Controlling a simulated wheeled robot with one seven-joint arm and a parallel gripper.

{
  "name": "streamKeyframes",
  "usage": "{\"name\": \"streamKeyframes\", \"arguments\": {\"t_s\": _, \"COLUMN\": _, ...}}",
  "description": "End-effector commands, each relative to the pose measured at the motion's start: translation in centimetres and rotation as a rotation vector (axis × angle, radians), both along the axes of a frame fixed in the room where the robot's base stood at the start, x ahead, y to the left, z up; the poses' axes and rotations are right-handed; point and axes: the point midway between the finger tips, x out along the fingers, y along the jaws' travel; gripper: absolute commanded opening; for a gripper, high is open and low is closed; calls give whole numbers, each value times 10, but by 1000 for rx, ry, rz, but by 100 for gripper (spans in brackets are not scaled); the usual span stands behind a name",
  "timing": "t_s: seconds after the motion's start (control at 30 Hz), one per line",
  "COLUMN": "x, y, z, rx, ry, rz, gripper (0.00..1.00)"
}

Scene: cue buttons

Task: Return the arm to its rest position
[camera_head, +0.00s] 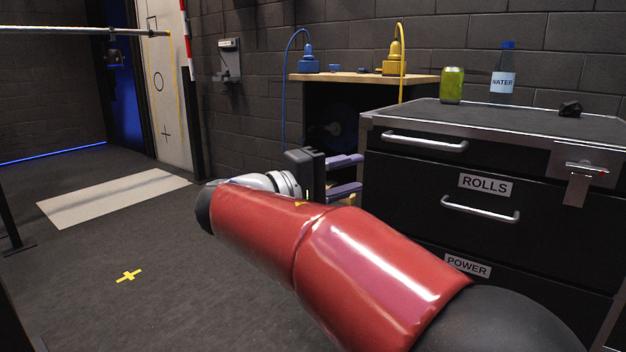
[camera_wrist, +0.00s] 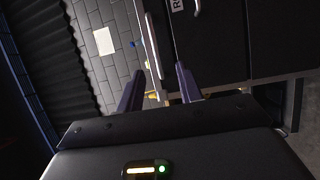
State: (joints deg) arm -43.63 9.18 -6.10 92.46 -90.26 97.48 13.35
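My arm reaches from the bottom right of the head view toward the middle, with its red links in front. My gripper (camera_head: 352,172) is at the arm's far end, left of the black drawer cabinet. Its two purple fingers point right and stand apart with nothing between them. The wrist view also shows my gripper (camera_wrist: 158,76) open and empty, its fingers spread wide. The cabinet front lies beyond the fingertips there. I cannot tell the exact gap between fingers and cabinet.
The drawer cabinet (camera_head: 418,170) carries a green can (camera_head: 452,85), a water bottle (camera_head: 502,75) and a dark lump (camera_head: 570,108). Behind is a wooden-topped bench (camera_head: 350,77) with a blue device (camera_head: 309,62) and a yellow device (camera_head: 395,58). Open floor (camera_head: 90,270) lies left, with a pale mat (camera_head: 115,197).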

Motion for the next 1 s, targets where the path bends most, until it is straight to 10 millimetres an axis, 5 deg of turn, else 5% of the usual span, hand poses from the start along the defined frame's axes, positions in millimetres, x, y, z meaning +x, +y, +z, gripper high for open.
{"name": "streamKeyframes", "arguments": {"t_s": 0.37, "x": -41, "y": -94, "z": -43, "rx": 329, "ry": 232, "rz": -39, "gripper": 36}}
{"name": "streamKeyframes", "arguments": {"t_s": 0.57, "x": -110, "y": -139, "z": -89, "rx": 711, "ry": 344, "rz": -49, "gripper": 36}}
{"name": "streamKeyframes", "arguments": {"t_s": 0.8, "x": -205, "y": -125, "z": -142, "rx": 1294, "ry": 256, "rz": -17, "gripper": 36}}
{"name": "streamKeyframes", "arguments": {"t_s": 1.0, "x": -232, "y": -103, "z": -157, "rx": 1545, "ry": 106, "rz": 7, "gripper": 36}}
